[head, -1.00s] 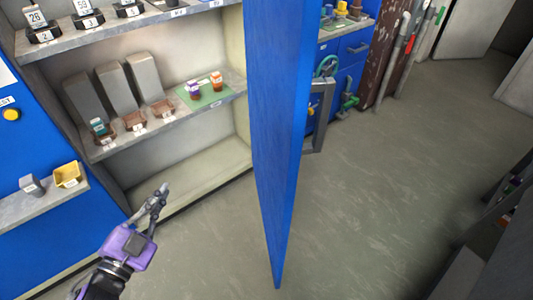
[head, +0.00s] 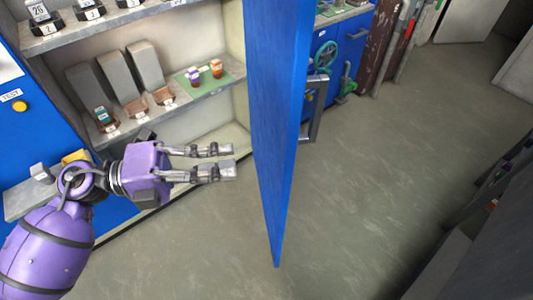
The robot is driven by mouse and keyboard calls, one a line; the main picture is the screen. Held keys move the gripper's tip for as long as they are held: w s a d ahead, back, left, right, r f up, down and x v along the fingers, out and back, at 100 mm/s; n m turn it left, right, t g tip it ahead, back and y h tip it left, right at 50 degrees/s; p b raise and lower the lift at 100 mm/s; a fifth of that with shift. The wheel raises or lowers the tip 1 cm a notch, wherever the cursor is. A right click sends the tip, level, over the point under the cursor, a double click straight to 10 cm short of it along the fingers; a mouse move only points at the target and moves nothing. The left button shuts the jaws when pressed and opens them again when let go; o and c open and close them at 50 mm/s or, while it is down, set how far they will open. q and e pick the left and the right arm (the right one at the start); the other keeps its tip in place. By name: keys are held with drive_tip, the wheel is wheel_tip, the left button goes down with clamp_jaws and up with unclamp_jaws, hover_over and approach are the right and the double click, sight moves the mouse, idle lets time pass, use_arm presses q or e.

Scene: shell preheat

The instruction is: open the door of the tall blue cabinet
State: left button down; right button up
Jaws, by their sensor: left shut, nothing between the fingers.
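The tall blue cabinet's door (head: 272,130) stands swung out from the cabinet (head: 235,45), and the shelves inside are exposed. Its grey bar handle (head: 317,112) sticks out on the right side of the door, partly hidden by it. My left gripper (head: 230,160) is in front of the cabinet opening, to the left of the door on its inner side. Its fingers point right toward the door, with a visible gap between them and the panel. It is shut and holds nothing. My right gripper is not in view.
The cabinet shelves hold numbered stands, grey blocks and small purple and orange items on a green mat (head: 225,77). A small side shelf (head: 25,200) with a yellow bin (head: 75,156) is by my left arm. Open floor (head: 370,190) lies right of the door.

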sight(284, 155)
use_arm(q)
drive_tip(key=d, duration=0.4)
drive_tip(key=w+d, duration=0.1)
drive_tip(key=d, duration=0.1)
drive_tip(key=shift+d+r, duration=0.1)
drive_tip(key=shift+d, duration=0.15)
drive_tip(key=shift+d+p, duration=0.3)
drive_tip(key=shift+d, duration=0.55)
